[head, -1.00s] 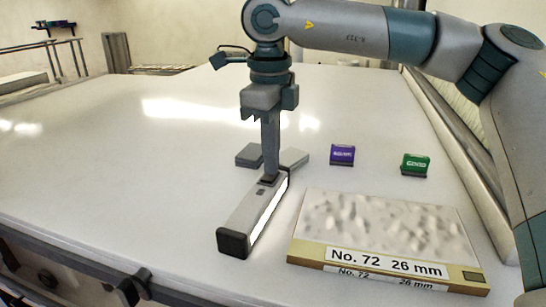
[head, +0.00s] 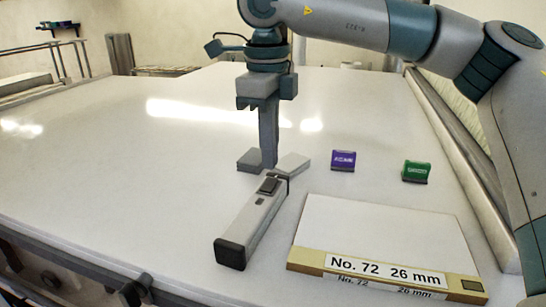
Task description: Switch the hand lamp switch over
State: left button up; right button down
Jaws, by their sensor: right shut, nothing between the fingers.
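The hand lamp (head: 250,222) is a long grey bar with a dark end cap, lying at a slant on the white table. Its dark switch (head: 268,186) is on top near the far end. The strip along its right side is dark, with no glow. My right gripper (head: 268,165) points down, shut and empty, its tips just behind the switch in the picture. I cannot tell whether they touch the lamp. My left gripper is not in view.
A sample board (head: 385,235) labelled "No. 72 26 mm" lies right of the lamp and looks plain white. A purple block (head: 343,160) and a green block (head: 416,171) stand behind it. Grey blocks (head: 250,160) sit by the lamp's far end. The table's left side is clear.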

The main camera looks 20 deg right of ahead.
aim_at(269, 182)
notch_tip(269, 182, up, 11)
jog(key=b, duration=0.3)
jog(key=shift+b, duration=0.4)
jog(key=shift+s+f, duration=0.1)
